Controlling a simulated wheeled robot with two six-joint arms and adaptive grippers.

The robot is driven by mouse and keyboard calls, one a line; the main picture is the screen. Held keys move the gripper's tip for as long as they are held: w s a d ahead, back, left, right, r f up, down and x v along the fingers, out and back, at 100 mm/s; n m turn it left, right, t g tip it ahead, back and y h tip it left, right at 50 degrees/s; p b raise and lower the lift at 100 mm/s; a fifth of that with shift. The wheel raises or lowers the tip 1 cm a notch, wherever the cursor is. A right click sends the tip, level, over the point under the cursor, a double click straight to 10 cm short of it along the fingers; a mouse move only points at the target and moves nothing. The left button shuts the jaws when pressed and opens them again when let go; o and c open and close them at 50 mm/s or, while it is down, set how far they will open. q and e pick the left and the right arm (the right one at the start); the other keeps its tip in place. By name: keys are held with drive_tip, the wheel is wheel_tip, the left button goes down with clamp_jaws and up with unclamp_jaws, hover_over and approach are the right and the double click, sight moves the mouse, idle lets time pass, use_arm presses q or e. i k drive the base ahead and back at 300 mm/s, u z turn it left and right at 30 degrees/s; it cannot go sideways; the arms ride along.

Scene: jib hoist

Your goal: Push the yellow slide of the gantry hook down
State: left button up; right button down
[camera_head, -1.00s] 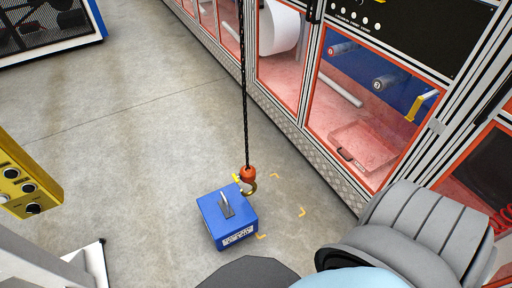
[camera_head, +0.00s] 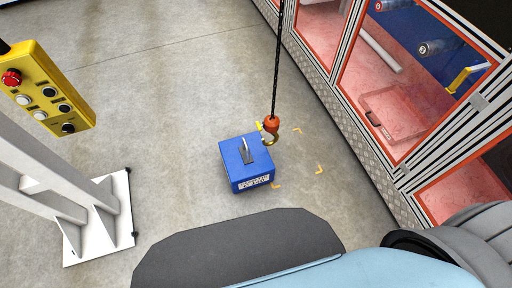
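The gantry hook (camera_head: 270,131) hangs on a dark chain, with an orange body and a brass-coloured curved hook below it. A small yellow part, the yellow slide (camera_head: 259,126), shows at the left side of the orange body. The hook hangs beside the upper right of a blue box (camera_head: 246,171) with a grey handle on top. I cannot tell whether the hook touches the box. Neither of my grippers is in view.
A yellow control pendant (camera_head: 45,95) with several buttons hangs at the left. A white stand (camera_head: 100,215) is on the floor below it. Orange-framed machine enclosures (camera_head: 400,110) line the right. Yellow corner marks (camera_head: 320,169) lie near the box. Open floor is at upper left.

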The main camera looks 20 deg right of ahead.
sight(258, 126)
drive_tip(key=z, duration=0.5)
drive_tip(key=k, duration=1.2)
drive_tip(key=z, duration=0.05)
drive_tip(key=i, duration=0.65)
drive_tip(key=u, duration=0.65)
